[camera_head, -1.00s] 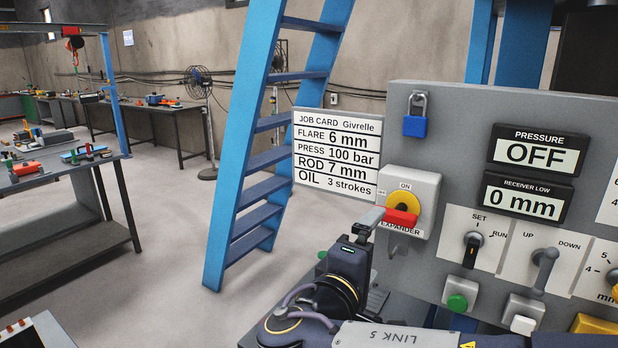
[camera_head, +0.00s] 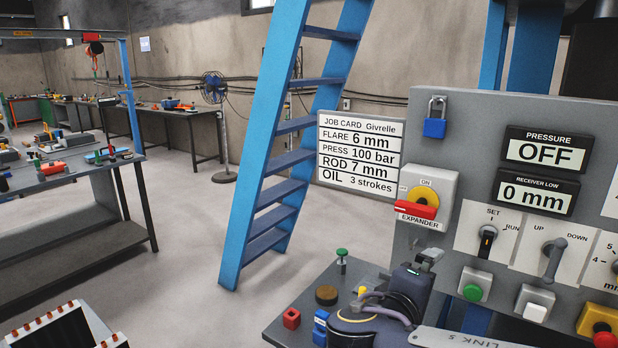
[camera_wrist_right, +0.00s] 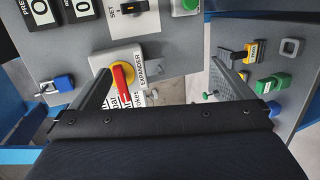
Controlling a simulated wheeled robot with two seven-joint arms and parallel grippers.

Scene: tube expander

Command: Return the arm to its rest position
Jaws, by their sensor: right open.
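My right gripper (camera_head: 430,258) is low in front of the grey control panel (camera_head: 432,110), just below the rotary expander switch. It is open and empty, and its two fingers stand apart in the right wrist view (camera_wrist_right: 160,68). The expander switch has a yellow disc and a red handle (camera_head: 415,210) on a pale box; it also shows between the fingers in the right wrist view (camera_wrist_right: 123,76). The gripper is apart from the handle. My left gripper is not in view.
A lower bench (camera_head: 285,325) holds a red block (camera_head: 291,318), blue blocks and a green-topped pin (camera_head: 342,258) beside my right wrist. A blue padlock (camera_head: 435,128), knobs and push buttons (camera_head: 475,285) crowd the panel. A blue ladder (camera_head: 262,150) stands behind.

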